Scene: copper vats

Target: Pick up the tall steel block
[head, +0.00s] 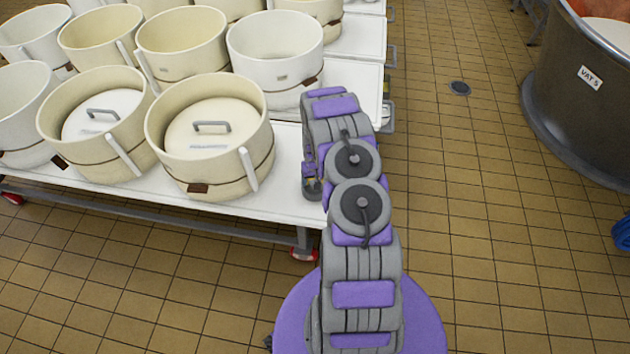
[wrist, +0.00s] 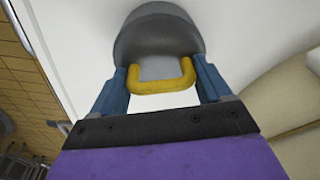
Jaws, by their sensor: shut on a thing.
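A grey steel block (wrist: 158,38) with a rounded outline and a yellow handle (wrist: 160,84) fills the upper middle of the wrist view. My gripper (wrist: 160,74) has its two blue fingers at the two sides of the handle, shut on it. The white table surface shows behind the block. I cannot tell whether the block rests on the table or hangs just above it. In the head view my arm hides most of the gripper and block at the table's right edge.
The white table (head: 292,190) carries several cream tubs; a lidded tub (head: 209,135) stands just left of my arm. A white tub (head: 275,60) stands behind. A large dark vat (head: 580,105) is at the right.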

